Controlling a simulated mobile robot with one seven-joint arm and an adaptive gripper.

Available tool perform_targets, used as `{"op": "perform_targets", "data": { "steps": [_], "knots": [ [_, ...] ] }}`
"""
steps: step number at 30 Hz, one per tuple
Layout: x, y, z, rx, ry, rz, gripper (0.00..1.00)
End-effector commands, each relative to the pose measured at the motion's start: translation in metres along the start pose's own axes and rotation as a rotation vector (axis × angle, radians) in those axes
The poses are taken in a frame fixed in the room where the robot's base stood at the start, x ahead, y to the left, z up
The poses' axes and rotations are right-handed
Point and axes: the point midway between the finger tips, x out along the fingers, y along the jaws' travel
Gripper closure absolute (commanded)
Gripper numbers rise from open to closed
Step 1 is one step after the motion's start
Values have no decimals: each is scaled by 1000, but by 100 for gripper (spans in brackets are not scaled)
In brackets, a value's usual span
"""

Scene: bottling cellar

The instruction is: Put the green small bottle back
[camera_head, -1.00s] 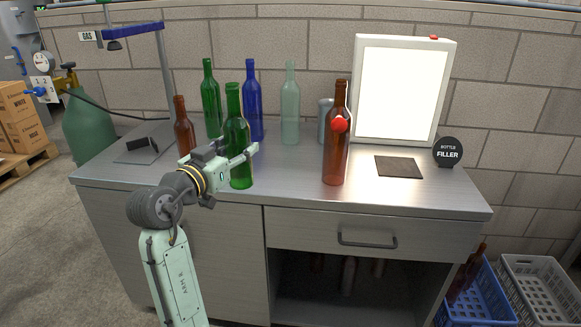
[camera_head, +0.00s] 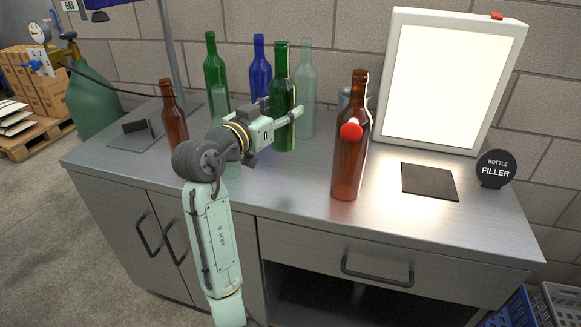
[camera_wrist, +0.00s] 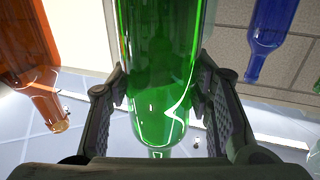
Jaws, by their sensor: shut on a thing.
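My gripper (camera_head: 290,116) is shut on a dark green bottle (camera_head: 282,90), gripped around its body and roughly upright. Another green bottle (camera_head: 214,68) stands farther back on the left.
On the worktop (camera_head: 285,185) stand a blue bottle (camera_head: 260,72), a pale green bottle (camera_head: 306,75), brown bottles (camera_head: 174,115) and (camera_head: 350,165), and a pale glass thing (camera_head: 219,100) partly behind my arm. A dark mat (camera_head: 429,182) lies right, before a lit panel (camera_head: 450,80).

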Motion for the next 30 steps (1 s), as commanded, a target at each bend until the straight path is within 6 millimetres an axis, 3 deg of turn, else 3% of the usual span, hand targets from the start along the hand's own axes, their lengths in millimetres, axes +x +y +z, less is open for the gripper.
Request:
{"op": "perform_targets", "data": {
  "steps": [6,21,30],
  "knots": [
    [0,0,35,-6,0,0,100],
    [0,0,91,-2,2,-1,100],
    [0,0,95,1,3,-1,100]
  ]
}}
